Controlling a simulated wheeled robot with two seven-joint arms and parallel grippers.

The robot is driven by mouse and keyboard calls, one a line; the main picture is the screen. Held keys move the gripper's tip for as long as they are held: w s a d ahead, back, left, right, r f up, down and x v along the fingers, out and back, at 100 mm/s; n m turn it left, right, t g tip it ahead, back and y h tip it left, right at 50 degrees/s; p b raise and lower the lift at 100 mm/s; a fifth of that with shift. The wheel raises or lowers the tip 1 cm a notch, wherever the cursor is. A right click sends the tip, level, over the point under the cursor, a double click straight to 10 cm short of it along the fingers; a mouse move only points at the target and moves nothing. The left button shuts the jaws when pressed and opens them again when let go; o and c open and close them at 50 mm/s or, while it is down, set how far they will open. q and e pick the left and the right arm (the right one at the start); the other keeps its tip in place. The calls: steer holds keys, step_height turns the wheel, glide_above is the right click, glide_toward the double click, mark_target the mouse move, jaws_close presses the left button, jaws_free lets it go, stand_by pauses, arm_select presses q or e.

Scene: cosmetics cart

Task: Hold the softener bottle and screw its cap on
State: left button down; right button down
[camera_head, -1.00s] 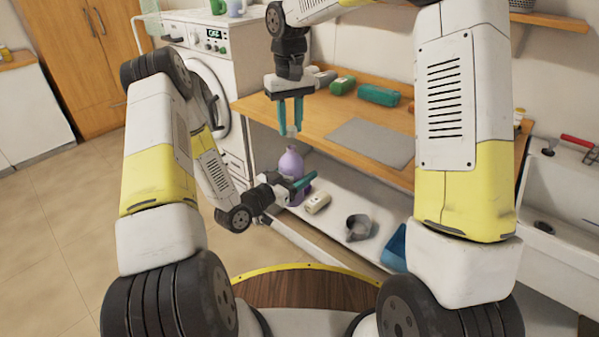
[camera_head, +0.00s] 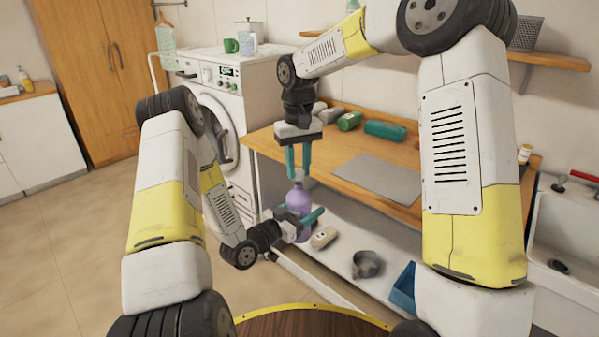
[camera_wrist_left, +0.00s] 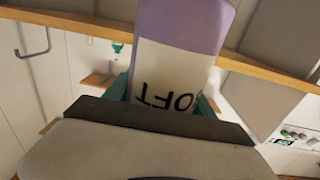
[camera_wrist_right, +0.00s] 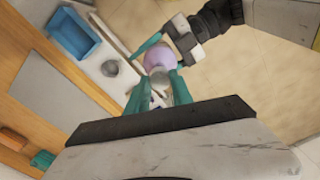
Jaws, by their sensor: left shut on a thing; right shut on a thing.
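In the left wrist view the bottle (camera_wrist_left: 180,25) shows a pale label with dark letters. My right gripper (camera_head: 299,170) points straight down above the bottle, shut on the pale translucent cap (camera_head: 297,181). The cap is right at the bottle's top; I cannot tell whether it touches the neck. In the right wrist view the fingers (camera_wrist_right: 160,92) flank the cap, with the purple bottle (camera_wrist_right: 158,57) beyond.
The wooden worktop (camera_head: 290,147) with a grey mat (camera_head: 372,178) is close behind my right gripper. On the lower shelf are a cream package (camera_head: 323,238), a grey cup (camera_head: 367,264) and a blue bin (camera_head: 404,287). A washing machine (camera_head: 215,105) stands at the left.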

steer(key=shift+f, duration=0.15)
steer(key=shift+f, duration=0.75)
steer(key=shift+f, duration=0.6)
